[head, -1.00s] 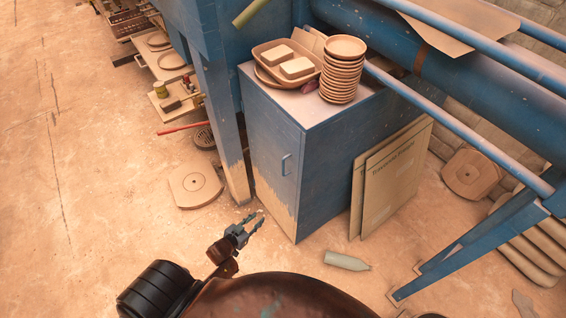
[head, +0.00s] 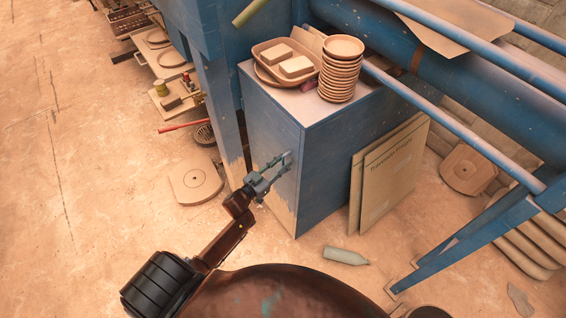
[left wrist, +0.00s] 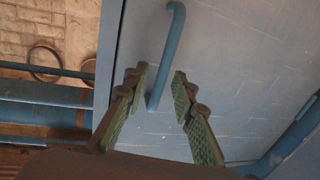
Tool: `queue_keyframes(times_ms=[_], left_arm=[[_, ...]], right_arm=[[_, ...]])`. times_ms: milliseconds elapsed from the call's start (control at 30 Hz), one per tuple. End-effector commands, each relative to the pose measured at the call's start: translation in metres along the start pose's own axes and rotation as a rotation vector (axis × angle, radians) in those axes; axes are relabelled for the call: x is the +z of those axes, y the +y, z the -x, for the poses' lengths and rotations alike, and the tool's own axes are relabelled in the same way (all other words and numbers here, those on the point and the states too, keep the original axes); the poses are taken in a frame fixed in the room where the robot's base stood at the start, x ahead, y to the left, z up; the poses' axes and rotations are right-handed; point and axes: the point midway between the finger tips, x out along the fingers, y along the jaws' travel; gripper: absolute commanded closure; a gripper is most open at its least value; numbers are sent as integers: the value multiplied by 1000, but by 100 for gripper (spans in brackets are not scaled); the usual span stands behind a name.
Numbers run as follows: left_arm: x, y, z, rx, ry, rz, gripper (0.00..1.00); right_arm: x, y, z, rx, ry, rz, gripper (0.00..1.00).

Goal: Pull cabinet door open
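The blue cabinet (head: 318,160) stands under the press frame with its door (head: 262,136) shut. In the left wrist view the door (left wrist: 230,70) fills most of the picture. Its blue bar handle (left wrist: 166,58) runs from the top down to between my fingertips. My left gripper (head: 281,162) is at the door's handle in the head view, covering most of it. In the left wrist view the left gripper (left wrist: 160,80) is open, with one finger on each side of the handle's end and gaps visible. My right gripper is not in view.
Stacked bowls (head: 341,68) and a tray (head: 285,62) with blocks sit on the cabinet top. A bottle (head: 345,256) and a round-holed plate (head: 194,180) lie on the floor. Panels (head: 390,170) lean on the cabinet's right side. Floor at left is mostly clear.

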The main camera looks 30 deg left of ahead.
Motion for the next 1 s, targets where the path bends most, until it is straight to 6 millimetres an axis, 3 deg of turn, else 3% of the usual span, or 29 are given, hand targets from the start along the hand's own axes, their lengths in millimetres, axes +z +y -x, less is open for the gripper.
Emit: queue_keyframes(times_ms=[367, 700, 1000], left_arm=[[1, 0, -6, -1, -1, 0, 76], [1, 0, -6, -1, -1, 0, 99], [0, 0, -6, -1, -1, 0, 100]], right_arm=[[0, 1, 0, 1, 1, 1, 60], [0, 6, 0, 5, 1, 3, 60], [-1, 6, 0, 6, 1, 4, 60]])
